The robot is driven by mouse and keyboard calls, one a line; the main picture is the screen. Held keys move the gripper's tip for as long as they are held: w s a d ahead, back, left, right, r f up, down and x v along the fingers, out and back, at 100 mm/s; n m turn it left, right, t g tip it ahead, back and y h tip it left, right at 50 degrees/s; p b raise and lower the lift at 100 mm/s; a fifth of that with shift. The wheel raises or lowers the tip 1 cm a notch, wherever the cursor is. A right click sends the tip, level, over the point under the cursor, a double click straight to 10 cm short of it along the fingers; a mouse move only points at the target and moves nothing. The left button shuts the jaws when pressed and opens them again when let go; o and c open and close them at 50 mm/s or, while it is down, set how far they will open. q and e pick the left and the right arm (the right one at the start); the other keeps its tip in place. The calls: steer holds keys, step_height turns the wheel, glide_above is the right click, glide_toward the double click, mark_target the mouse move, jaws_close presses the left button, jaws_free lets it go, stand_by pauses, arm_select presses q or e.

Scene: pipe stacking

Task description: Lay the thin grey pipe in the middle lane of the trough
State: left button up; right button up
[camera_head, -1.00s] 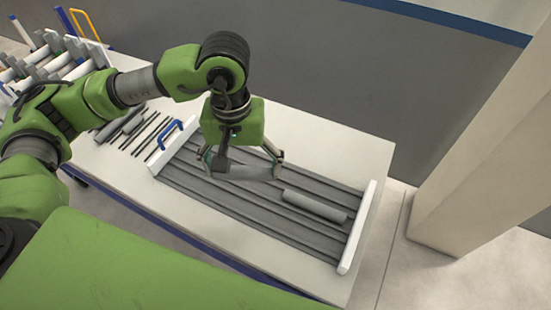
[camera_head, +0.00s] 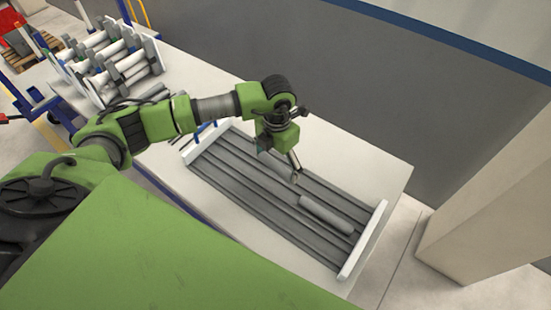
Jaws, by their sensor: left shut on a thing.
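The trough (camera_head: 345,270) is a grey ribbed bed with several long lanes and white end pieces, lying on the white table. A short, thick grey pipe (camera_head: 326,214) lies in it toward the right end; I cannot tell exactly which lane. My left gripper (camera_head: 294,177) hangs over the middle of the trough, seen nearly edge-on. It is shut on a grey pipe, mostly hidden by the fingers and hard to tell from the grey lanes. I cannot tell whether that pipe touches the trough. My right gripper is out of view.
A rack (camera_head: 112,68) with white and grey tubes stands at the table's far left. A blue handle (camera_head: 204,131) shows by the trough's left end, partly behind my arm. Bare table (camera_head: 365,160) lies behind the trough, then a grey wall. A pale pillar (camera_head: 500,215) stands at the right.

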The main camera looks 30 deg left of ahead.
arm_select(q)
steer(key=shift+w+a+f+n, duration=0.1)
steer(key=shift+a+f+n, duration=0.2)
steer(key=shift+n, duration=0.4)
steer(key=shift+d+f, duration=0.1)
steer(key=shift+f, duration=0.15)
steer(key=b, duration=0.6)
glide_above(275, 187)
step_height(275, 187, down, 8)
steer(key=shift+r, duration=0.1)
steer(key=shift+f+b, duration=0.45)
steer(key=shift+f, duration=0.25)
steer(key=o, duration=0.8)
steer(key=shift+o, duration=0.2)
